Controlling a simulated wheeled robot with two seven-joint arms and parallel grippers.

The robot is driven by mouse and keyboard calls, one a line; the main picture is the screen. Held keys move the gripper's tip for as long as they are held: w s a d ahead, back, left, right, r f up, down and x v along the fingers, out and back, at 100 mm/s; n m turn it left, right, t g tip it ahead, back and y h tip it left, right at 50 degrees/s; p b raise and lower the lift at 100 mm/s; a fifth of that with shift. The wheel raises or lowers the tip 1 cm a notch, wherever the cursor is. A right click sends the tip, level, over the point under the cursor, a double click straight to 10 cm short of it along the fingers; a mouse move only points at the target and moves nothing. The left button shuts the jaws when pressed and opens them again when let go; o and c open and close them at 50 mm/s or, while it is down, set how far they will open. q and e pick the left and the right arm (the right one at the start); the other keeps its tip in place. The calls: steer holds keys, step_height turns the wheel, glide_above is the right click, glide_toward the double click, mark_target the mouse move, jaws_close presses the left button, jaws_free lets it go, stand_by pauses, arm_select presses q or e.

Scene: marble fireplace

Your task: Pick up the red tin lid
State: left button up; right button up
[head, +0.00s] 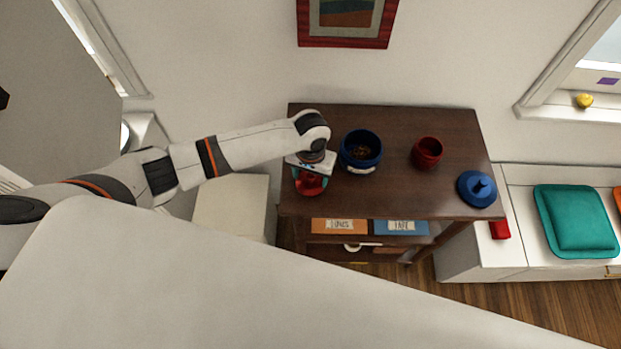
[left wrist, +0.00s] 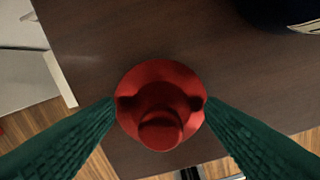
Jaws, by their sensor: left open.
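The red tin lid (head: 312,186) lies on the left front part of the dark wooden cabinet top. In the left wrist view the lid (left wrist: 160,78) is round with a raised knob and sits in the middle of the picture. My left gripper (head: 310,174) is over the lid, partly hiding it in the head view. In the left wrist view its two green fingers (left wrist: 161,103) are open, one on each side of the lid's knob. I cannot tell whether they touch it. My right gripper is not in view.
A blue open pot (head: 349,165) with brown contents stands just right of the gripper. A red pot (head: 427,153) and a blue lid (head: 477,190) are further right on the cabinet top (head: 400,197). The lid lies near the cabinet's front left edges.

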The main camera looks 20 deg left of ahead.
arm_select(q)
steer(key=c, duration=1)
steer(key=shift+s, duration=0.1)
steer(key=c, duration=0.3)
steer(key=shift+s+f, duration=0.1)
steer(key=shift+f, duration=0.05)
jaws_close()
